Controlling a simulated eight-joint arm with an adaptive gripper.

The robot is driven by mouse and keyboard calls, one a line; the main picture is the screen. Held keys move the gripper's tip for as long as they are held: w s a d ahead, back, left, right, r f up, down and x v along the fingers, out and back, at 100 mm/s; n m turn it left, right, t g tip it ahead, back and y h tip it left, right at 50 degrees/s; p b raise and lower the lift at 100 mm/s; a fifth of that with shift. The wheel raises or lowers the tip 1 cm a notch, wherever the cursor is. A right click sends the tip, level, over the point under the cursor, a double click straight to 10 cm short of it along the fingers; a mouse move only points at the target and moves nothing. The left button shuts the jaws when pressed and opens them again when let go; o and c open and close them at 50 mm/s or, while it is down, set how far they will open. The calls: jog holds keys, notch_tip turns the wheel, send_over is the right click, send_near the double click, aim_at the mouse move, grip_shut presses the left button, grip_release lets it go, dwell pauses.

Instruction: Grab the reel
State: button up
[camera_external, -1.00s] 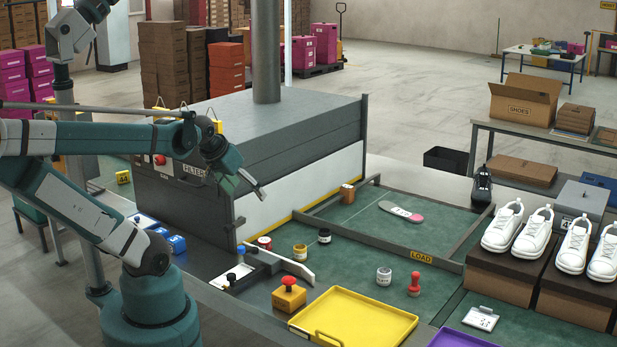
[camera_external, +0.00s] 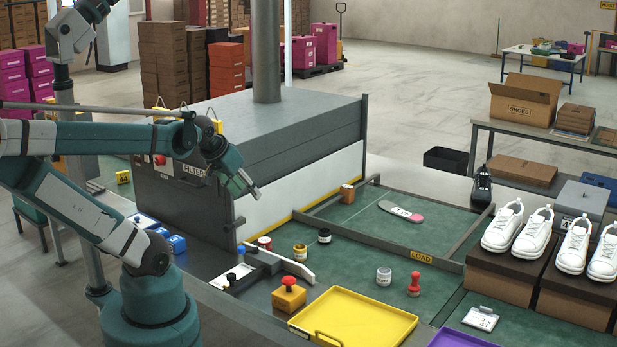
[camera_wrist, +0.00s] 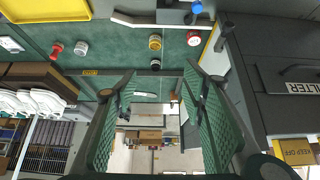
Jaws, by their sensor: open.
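Several small round items stand on the green table: a red one (camera_external: 264,243), a yellow one (camera_external: 300,252), a black one (camera_external: 324,236) and a pale grey one (camera_external: 384,276). They are too small for me to tell which is the reel. In the wrist view the red (camera_wrist: 193,38), yellow (camera_wrist: 155,42), black (camera_wrist: 156,64) and grey (camera_wrist: 82,47) ones show beyond the fingers. My gripper (camera_external: 255,190) is in the air beside the grey machine, up and left of these items. Its fingers (camera_wrist: 160,72) are spread, with nothing held between them.
The grey machine (camera_external: 300,135) stands behind. A metal frame (camera_external: 390,248) surrounds a pink and grey sole (camera_external: 401,211). A yellow tray (camera_external: 355,318), red-button box (camera_external: 289,294) and red stamp-like item (camera_external: 414,285) are in front. White shoes (camera_external: 535,235) stand right.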

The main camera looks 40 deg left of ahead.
jog(key=n+g+b, duration=0.2)
jog(key=n+g, duration=0.5)
jog(key=n, duration=1.1)
send_over(264, 240)
jog(key=f, duration=2.4)
jog(key=shift+d+f, duration=0.3)
jog(key=shift+f, duration=0.05)
jog(key=shift+a+f, duration=0.2)
jog(key=shift+f, duration=0.35)
jog(key=shift+f, duration=1.3)
